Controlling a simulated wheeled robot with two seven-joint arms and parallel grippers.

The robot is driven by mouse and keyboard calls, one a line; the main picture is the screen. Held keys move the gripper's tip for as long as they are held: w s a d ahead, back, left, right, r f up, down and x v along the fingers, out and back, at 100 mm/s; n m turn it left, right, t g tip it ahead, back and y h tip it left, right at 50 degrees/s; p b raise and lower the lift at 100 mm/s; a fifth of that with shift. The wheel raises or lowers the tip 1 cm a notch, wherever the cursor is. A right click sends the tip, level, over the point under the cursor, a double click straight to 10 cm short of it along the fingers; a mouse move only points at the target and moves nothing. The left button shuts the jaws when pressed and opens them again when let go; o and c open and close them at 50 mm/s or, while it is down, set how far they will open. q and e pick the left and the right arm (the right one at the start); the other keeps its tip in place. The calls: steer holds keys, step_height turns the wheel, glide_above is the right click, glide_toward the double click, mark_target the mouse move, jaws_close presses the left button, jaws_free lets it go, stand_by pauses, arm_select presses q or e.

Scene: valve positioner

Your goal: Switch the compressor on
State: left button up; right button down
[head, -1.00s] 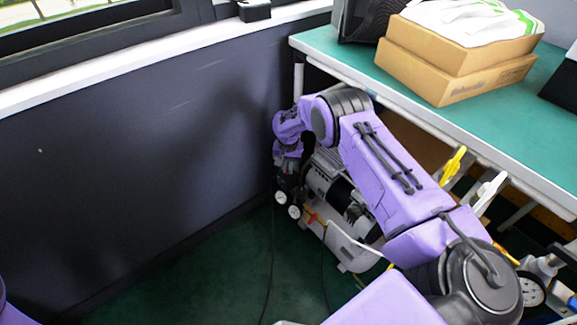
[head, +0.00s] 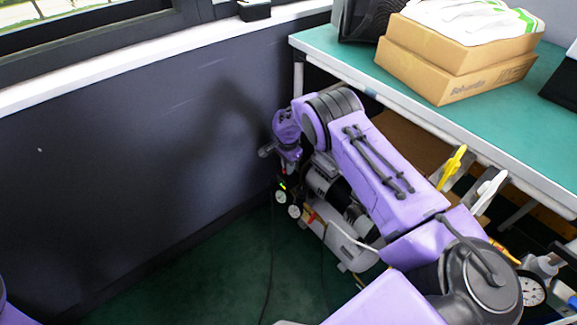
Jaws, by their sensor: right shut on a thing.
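The compressor (head: 340,248) stands on the floor under the table, with a silver tank and a dark motor. Two small round gauges (head: 287,204) show at its left end. My right gripper (head: 283,178) points down just above these gauges. It is shut on a small part of the compressor there, which the gripper mostly hides. A small yellow-green spot shows beside the upper gauge. My right arm covers much of the compressor's top. My left gripper is out of view.
The green table (head: 405,85) overhangs the compressor and carries cardboard boxes (head: 455,72). The dark wall (head: 130,150) is close on the left. Yellow and white handles (head: 470,175) hang at the table's edge. The green floor (head: 190,285) in front is clear.

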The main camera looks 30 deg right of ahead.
steer(key=shift+s+a+f, duration=0.15)
steer(key=shift+a+f, duration=0.05)
stand_by(0.4)
steer(key=c, duration=1.2)
jaws_free()
steer(key=shift+d+r, duration=0.1)
steer(key=shift+r, duration=0.05)
steer(key=shift+r, duration=0.35)
step_height(320, 180, up, 10)
steer(key=p, duration=0.2)
steer(key=shift+f+p, duration=0.15)
steer(key=shift+p, duration=0.2)
steer(key=shift+f, duration=0.1)
